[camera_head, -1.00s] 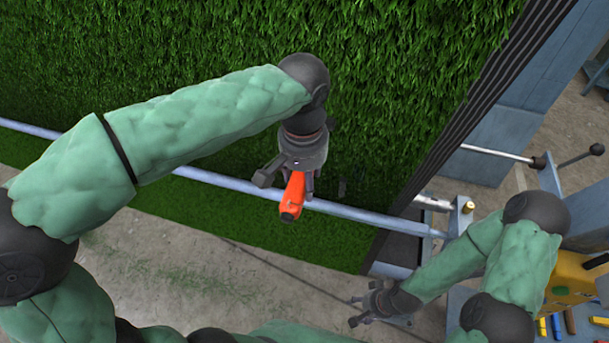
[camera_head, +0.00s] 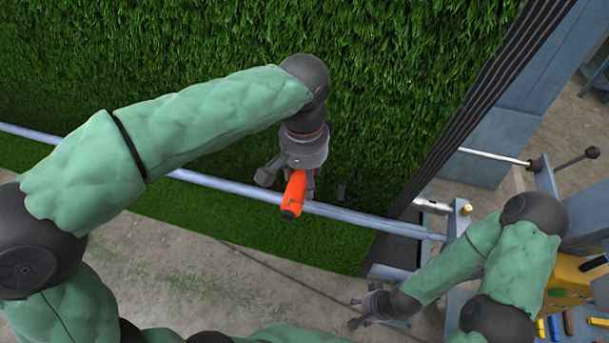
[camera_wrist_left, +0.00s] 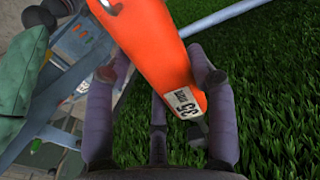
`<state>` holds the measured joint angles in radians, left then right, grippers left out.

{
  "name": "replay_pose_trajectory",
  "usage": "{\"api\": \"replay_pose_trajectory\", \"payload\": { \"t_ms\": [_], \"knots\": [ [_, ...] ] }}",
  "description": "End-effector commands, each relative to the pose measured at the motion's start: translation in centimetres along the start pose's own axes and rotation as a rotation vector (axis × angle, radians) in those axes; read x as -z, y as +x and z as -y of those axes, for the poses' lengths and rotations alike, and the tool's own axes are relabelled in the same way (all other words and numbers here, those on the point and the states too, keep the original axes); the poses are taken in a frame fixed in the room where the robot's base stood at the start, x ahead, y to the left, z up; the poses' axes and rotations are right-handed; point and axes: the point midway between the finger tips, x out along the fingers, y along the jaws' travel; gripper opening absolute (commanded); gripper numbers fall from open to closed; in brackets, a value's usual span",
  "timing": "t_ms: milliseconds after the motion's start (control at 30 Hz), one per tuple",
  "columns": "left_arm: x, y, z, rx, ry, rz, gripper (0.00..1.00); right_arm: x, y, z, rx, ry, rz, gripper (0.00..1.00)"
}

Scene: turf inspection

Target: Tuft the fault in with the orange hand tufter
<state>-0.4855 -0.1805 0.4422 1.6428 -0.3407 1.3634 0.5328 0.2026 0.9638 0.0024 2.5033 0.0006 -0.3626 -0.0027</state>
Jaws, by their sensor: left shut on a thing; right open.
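The orange hand tufter (camera_head: 294,193) is held in my left gripper (camera_head: 290,178), in front of the upright green turf (camera_head: 400,90). In the left wrist view the tufter (camera_wrist_left: 155,45) lies between the gripper's fingers (camera_wrist_left: 165,95) and carries a white label with dark figures. The tufter's working end is not clearly visible. A small dark mark (camera_head: 341,190) shows on the turf just right of the left gripper; I cannot tell whether it is the fault. My right gripper (camera_head: 364,308) is open and empty, low over the floor at the lower right.
A bench with a yellow block (camera_head: 572,284) and several small coloured items stands at the lower right. A blue-grey frame (camera_head: 500,135) stands right of the turf.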

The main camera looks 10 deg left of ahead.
Motion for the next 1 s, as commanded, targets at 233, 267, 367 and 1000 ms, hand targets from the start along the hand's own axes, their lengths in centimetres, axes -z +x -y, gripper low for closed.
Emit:
{"api": "replay_pose_trajectory", "payload": {
  "t_ms": [233, 267, 367, 1000],
  "knots": [
    [0.5, -0.2, 0.0, -0.001, -0.001, -0.002, 0.11, 0.0, -0.3, 0.1, 0.0, 0.0, 0.0, 0.58],
    [0.5, -0.2, 0.0, -0.001, -0.001, -0.002, 0.11, 0.0, -0.3, 0.1, 0.0, 0.0, 0.0, 0.58],
    [0.7, -0.2, 0.0, -0.001, -0.001, -0.002, 0.11, 0.0, -0.4, 0.1, 0.0, 0.0, 0.0, 0.58],
    [1.6, -0.5, 0.0, -0.001, -0.002, -0.003, 0.11, 0.0, -0.9, 0.3, 0.0, 0.0, 0.0, 0.58]
  ]
}}
